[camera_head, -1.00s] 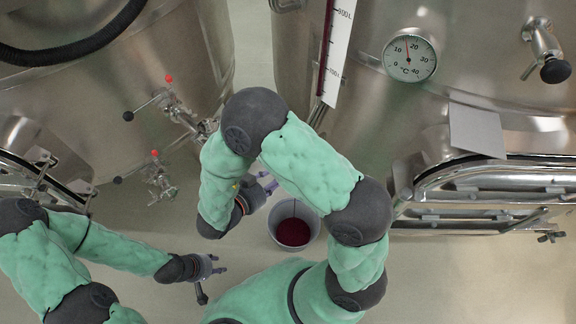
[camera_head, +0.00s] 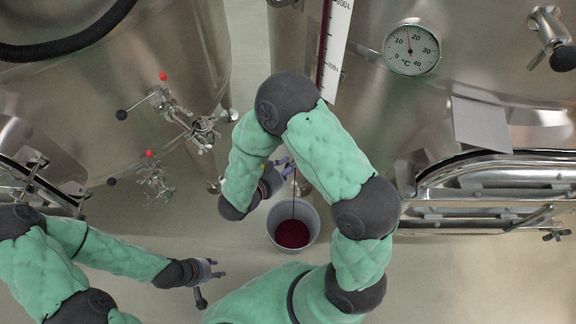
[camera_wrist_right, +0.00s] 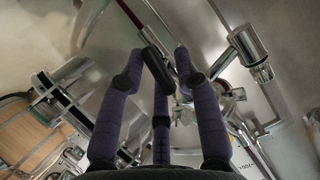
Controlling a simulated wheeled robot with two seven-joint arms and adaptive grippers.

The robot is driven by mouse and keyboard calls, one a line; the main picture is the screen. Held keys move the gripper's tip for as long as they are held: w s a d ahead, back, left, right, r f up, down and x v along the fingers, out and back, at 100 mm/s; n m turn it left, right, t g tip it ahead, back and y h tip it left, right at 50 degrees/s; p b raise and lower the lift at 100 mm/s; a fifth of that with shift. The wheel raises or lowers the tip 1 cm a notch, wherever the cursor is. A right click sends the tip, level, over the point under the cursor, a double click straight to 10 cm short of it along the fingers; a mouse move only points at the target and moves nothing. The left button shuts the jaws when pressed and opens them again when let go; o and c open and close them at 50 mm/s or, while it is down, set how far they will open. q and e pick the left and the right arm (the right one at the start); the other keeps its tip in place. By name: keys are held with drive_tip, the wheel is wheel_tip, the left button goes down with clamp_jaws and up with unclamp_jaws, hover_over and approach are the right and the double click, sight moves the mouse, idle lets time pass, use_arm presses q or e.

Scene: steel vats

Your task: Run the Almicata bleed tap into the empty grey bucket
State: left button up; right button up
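The grey bucket (camera_head: 312,218) stands on the floor below the right-hand vat, with dark red liquid (camera_head: 292,234) inside. A thin dark stream (camera_head: 294,190) falls into it. The tap it comes from is hidden behind my right arm in the head view. My right gripper (camera_head: 285,171) is just above and left of the bucket. In the right wrist view its fingers (camera_wrist_right: 160,75) are spread around a black handle (camera_wrist_right: 157,66); contact is unclear.
Steel vats fill both sides. The left vat carries valves with red and black knobs (camera_head: 167,97). The right vat has a level scale (camera_head: 336,45), a thermometer (camera_head: 411,50), a sample valve (camera_head: 549,32) and a hatch (camera_head: 490,185). Floor around the bucket is clear.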

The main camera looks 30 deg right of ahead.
clamp_jaws()
drive_tip(key=shift+m, duration=0.3)
drive_tip(key=shift+s+f+m+t+b, duration=0.15)
drive_tip(key=shift+m+t+b, duration=0.2)
drive_tip(key=shift+m+t, duration=0.35)
drive_tip(key=shift+f+m+t+h+b, duration=0.2)
drive_tip(key=shift+m+t+b, duration=0.65)
drive_tip(key=shift+m+b, duration=0.8)
drive_tip(key=shift+f+m+t+h+b, duration=0.2)
drive_tip(key=shift+m+t+b, duration=0.7)
drive_tip(key=shift+m+b, duration=0.75)
drive_tip(key=shift+f+m+t+h+b, duration=0.1)
drive_tip(key=shift+m+t+h+b, duration=0.2)
drive_tip(key=shift+m+t+b, duration=0.95)
drive_tip(key=shift+m+g+b, duration=0.4)
drive_tip(key=shift+m, duration=0.25)
